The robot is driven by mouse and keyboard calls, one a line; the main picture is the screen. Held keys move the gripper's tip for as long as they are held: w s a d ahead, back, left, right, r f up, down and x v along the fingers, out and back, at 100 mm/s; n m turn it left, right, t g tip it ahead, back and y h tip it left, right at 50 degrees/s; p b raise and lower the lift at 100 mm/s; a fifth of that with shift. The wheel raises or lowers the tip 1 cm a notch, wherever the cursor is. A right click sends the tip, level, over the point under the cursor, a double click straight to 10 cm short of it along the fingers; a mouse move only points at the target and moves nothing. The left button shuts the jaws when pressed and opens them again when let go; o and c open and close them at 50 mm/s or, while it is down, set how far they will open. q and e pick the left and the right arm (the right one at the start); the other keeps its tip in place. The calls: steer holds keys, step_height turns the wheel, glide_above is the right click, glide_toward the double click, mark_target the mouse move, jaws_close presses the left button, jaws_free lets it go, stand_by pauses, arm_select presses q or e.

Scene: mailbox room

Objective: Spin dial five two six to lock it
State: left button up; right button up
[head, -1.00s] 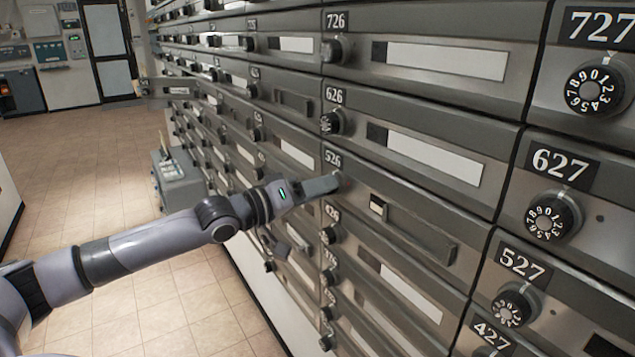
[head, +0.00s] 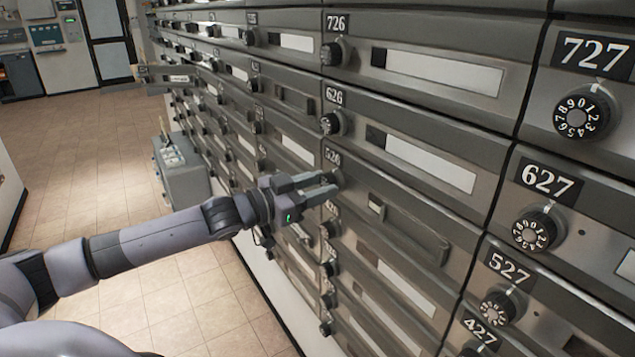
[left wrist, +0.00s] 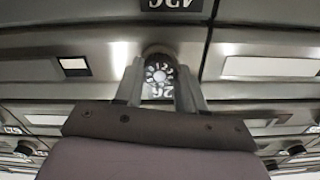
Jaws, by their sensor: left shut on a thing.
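The dial of box 526 (head: 337,178) is a small dark round knob below its black number plate (head: 332,157). My left gripper (head: 326,184) reaches it from the left, with one finger on each side, shut on the dial. In the left wrist view, the dial's numbered face (left wrist: 160,75) sits between the two fingertips (left wrist: 160,88). The digits are too small to tell the setting. My right gripper is in neither view.
Rows of grey mailbox drawers fill the wall. The dials of 626 (head: 332,123) above and 627 (head: 535,231) to the right are close by. The 526 drawer front (head: 400,228) lies right of my gripper. A grey cabinet (head: 185,185) stands left on open tiled floor.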

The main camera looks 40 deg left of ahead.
arm_select(q)
steer(key=m, duration=0.3)
steer(key=shift+m, duration=0.4)
steer(key=m, duration=0.4)
steer(key=shift+p, duration=0.35)
steer(key=shift+m, duration=0.3)
steer(key=o, duration=1.1)
steer(key=shift+c, duration=0.2)
steer(key=shift+a, duration=0.1)
